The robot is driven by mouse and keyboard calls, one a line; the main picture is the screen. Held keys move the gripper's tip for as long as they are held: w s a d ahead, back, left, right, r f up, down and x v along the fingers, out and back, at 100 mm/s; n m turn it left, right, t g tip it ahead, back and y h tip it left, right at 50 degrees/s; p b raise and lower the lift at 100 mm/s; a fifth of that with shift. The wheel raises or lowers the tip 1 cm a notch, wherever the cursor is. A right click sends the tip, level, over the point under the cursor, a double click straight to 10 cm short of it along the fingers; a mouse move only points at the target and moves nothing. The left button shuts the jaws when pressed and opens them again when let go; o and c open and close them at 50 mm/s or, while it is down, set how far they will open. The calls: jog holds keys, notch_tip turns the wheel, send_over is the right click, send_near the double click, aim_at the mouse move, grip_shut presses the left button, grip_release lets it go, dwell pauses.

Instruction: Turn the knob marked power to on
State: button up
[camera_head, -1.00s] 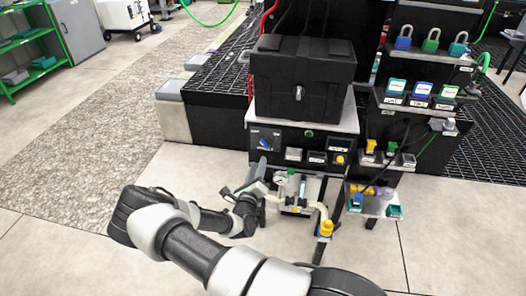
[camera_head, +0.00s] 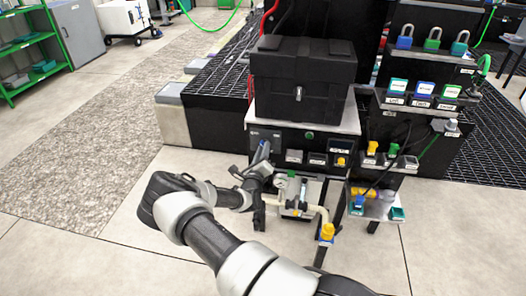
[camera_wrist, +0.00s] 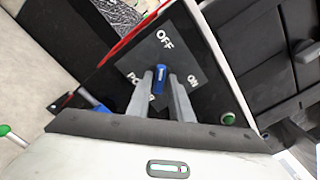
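The blue power knob (camera_wrist: 159,77) sits on a grey square plate (camera_wrist: 134,70) in the wrist view. The plate is marked OFF above the knob, ON to its right and a partly covered word starting PO below. The knob's long handle points roughly up towards OFF. My gripper (camera_wrist: 160,78) is open, with one grey finger on each side of the knob; I cannot tell whether either finger touches it. In the head view, my gripper (camera_head: 262,156) is at the left of the black control panel (camera_head: 285,139) and covers much of the knob.
A black case (camera_head: 302,85) stands on the shelf above the panel. Pipes with a yellow fitting (camera_head: 327,231) stand below and right of my gripper. A green button (camera_wrist: 228,118) is right of the plate. Open floor lies to the left.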

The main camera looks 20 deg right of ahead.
grip_shut()
jog(key=shift+r+m+p, duration=0.1)
jog(key=shift+m+p, duration=0.2)
jog(key=shift+p, duration=0.05)
jog(key=m+p, duration=0.9)
jog(key=m, duration=0.8)
jog(key=shift+f+m, duration=0.2)
jog(key=shift+m, duration=0.1)
jog(key=shift+o, duration=1.9)
grip_release()
